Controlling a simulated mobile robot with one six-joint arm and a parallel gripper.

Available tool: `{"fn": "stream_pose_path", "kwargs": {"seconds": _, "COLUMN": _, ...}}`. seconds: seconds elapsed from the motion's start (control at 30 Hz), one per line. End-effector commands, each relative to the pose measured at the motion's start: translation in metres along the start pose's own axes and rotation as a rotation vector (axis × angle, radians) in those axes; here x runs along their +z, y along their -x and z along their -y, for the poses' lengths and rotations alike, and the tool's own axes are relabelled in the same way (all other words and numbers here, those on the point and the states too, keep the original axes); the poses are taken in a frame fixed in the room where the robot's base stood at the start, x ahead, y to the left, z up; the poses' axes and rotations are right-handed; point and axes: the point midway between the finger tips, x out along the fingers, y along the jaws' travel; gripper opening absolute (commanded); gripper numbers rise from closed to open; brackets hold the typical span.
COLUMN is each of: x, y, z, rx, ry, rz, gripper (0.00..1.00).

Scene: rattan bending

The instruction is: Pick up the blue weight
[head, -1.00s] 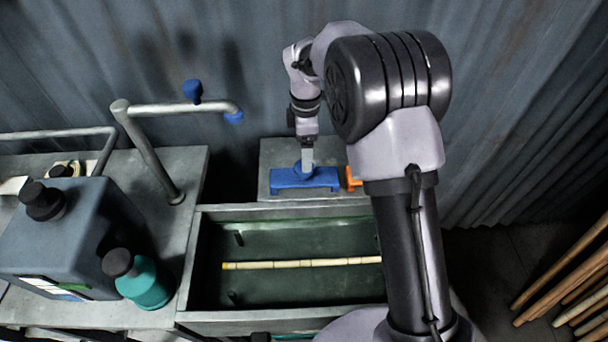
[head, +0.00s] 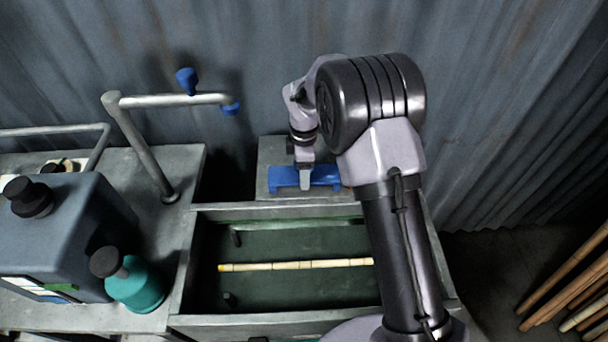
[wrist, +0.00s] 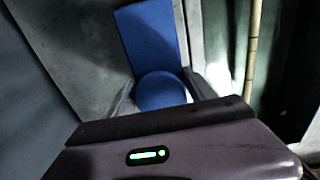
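The blue weight (head: 325,177) is a wide blue bar with short end legs and a round knob. It rests on the grey ledge (head: 275,150) behind the trough. In the wrist view its flat blue bar and round knob (wrist: 160,90) show just beyond my gripper body. My gripper (head: 305,182) points down at the middle of the weight and hides part of it. In the wrist view my gripper's fingers (wrist: 162,95) stand either side of the knob and look open. Whether they touch it is unclear.
In front of the ledge is a trough (head: 185,265) with a pale rattan stick (head: 295,265) in it. A bent pipe with blue knobs (head: 145,140), a grey jug (head: 65,235) and a teal bottle (head: 140,287) are at left. A corrugated wall (head: 250,50) stands close behind.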

Motion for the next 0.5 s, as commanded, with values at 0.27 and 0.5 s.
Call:
{"fn": "stream_pose_path", "kwargs": {"seconds": 0.27, "x": 0.0, "y": -0.0001, "z": 0.0, "rx": 0.0, "ry": 0.0, "rz": 0.0, "gripper": 0.0}}
{"fn": "stream_pose_path", "kwargs": {"seconds": 0.5, "x": -0.0001, "y": 0.0007, "z": -0.0006, "rx": 0.002, "ry": 0.0, "rz": 0.0, "gripper": 0.0}}
